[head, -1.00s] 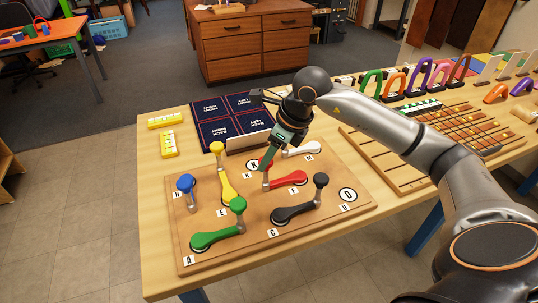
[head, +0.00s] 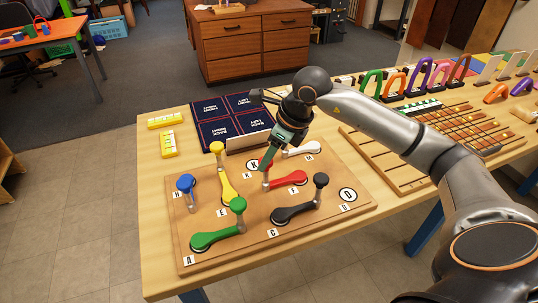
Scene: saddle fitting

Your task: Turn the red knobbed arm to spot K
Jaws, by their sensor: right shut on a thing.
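The red arm (head: 288,180) lies on the wooden board (head: 215,258), its wide end to the right and its post standing at the left end. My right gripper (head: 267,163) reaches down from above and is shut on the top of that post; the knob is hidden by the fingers. Spot K (head: 252,164) is a white ringed disc just behind and left of the fingers, partly covered by the gripper. The red arm's knob end is close to K, but I cannot tell how it lines up. My left gripper is not in view.
Around it on the board are yellow (head: 224,180), blue (head: 186,184), green (head: 215,236), black (head: 297,212) and white (head: 302,149) knobbed arms. Spot D (head: 348,195) is bare. Dark blue mats (head: 232,120) lie behind the board.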

